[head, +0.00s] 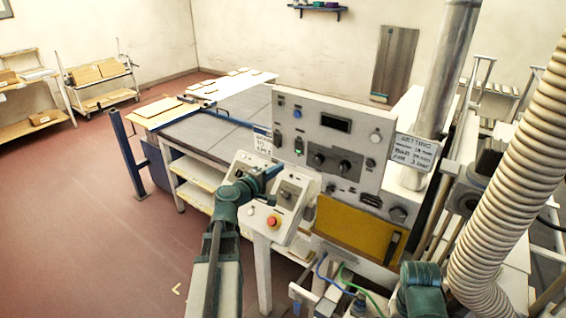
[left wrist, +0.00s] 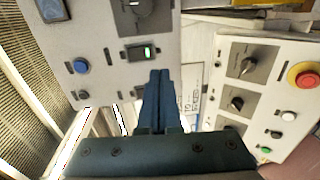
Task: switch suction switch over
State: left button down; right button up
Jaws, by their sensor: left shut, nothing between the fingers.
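My left gripper (head: 270,172) is shut and empty, above the small sloped console (head: 249,165) and in front of the upright control panel (head: 356,104). In the left wrist view its closed fingers (left wrist: 159,74) point between panel and console, just below a green-lit rocker switch (left wrist: 140,52). That switch also shows on the panel in the head view (head: 299,143). Lettering is too small to tell which control is the suction switch. A lower panel switch is partly hidden by the fingers.
A red stop button (head: 272,221) sits on the console. A yellow panel (head: 354,231) is below the control panel. A ribbed hose (head: 492,205) and a metal pipe (head: 446,70) stand at the right. Open red floor (head: 80,215) lies left.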

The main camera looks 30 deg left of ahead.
pick_arm(q)
jog(key=s, duration=0.5)
jog(key=shift+s+d+f, duration=0.1)
jog(key=shift+s+f, duration=0.15)
jog(key=shift+f, duration=0.15)
pick_arm(e)
jog(key=shift+w+d+f, duration=0.25)
jog(key=shift+f, duration=0.2)
pick_arm(q)
jog(key=shift+b, duration=0.3)
